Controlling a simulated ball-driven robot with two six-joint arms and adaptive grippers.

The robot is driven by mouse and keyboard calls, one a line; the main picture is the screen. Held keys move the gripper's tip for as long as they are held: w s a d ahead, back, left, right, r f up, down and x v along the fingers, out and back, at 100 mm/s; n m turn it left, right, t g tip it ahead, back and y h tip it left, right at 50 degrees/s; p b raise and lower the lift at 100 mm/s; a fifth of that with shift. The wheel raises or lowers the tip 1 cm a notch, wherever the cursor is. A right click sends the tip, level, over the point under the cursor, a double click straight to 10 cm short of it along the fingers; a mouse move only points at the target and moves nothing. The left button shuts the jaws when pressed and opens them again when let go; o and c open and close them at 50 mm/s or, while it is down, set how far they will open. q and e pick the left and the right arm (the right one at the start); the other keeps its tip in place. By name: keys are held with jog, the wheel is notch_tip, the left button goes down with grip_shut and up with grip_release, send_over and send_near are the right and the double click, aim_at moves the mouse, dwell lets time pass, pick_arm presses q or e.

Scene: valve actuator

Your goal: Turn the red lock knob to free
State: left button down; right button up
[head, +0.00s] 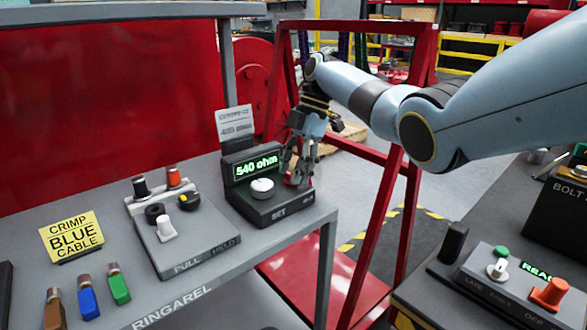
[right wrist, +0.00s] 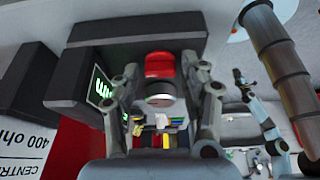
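A red knob (head: 292,181) sits at the right end of the dark box with the green "540 ohm" display (head: 257,167), partly hidden by my right gripper. In the right wrist view the red knob (right wrist: 159,64) lies between the fingertips, with a grey round piece in front of it. My right gripper (head: 302,172) points down over it from the right. Its fingers (right wrist: 160,80) are apart, one on each side, with a visible gap to the red part. The knob's setting cannot be read. My left gripper is not seen in the head view.
A white knob (head: 262,187) is just left of the red one on the same box. A pull-hold panel (head: 184,243) stands left of it. A red frame (head: 392,220) stands right of the bench. An orange knob (head: 549,292) is on the right-hand console.

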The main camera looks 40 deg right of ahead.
jog(key=shift+o, duration=0.7)
jog(key=v, duration=1.2)
jog(key=shift+f, duration=0.1)
